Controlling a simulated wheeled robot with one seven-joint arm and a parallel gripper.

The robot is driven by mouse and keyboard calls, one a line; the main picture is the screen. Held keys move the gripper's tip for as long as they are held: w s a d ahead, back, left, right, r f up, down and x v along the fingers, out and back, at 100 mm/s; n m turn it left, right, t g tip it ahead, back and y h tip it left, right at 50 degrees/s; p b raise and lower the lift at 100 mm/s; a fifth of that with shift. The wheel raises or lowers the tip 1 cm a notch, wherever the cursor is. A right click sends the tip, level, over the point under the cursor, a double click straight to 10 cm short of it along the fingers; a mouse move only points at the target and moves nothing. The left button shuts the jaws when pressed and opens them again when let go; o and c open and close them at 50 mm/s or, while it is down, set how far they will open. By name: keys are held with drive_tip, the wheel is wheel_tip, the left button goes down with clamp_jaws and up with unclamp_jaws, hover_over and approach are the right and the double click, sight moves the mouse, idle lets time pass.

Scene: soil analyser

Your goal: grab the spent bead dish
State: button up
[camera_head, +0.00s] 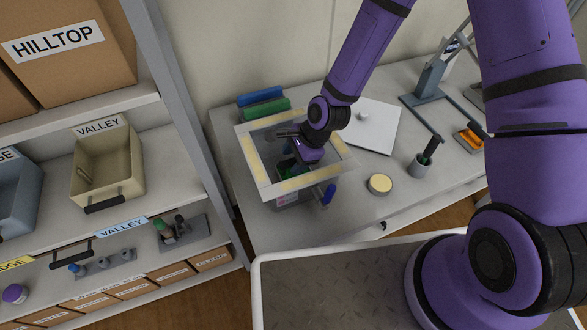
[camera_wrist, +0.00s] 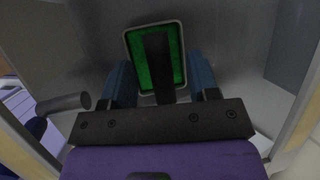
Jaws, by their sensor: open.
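A square dish with a pale rim and bright green contents, which I take to be the spent bead dish (camera_wrist: 178,62), sits inside the open-topped analyser box (camera_head: 265,187). A dark upright bar, apparently its handle (camera_wrist: 157,62), stands across its middle. My gripper (camera_wrist: 161,80) is open, its two blue fingers reaching down on either side of the bar with gaps showing. Whether the fingertips reach the dish's level is unclear. In the head view my gripper (camera_head: 292,163) is inside the box and hides most of the dish; only a little green shows.
Grey walls close around my gripper, with a grey cylindrical rod (camera_wrist: 62,103) at its left. Shelves with bins stand left.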

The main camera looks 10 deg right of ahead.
sight(290, 160)
drive_tip(key=shift+x, duration=1.25)
clamp_jaws()
drive_tip(key=shift+r, duration=0.2)
drive_tip(key=shift+r, duration=4.85)
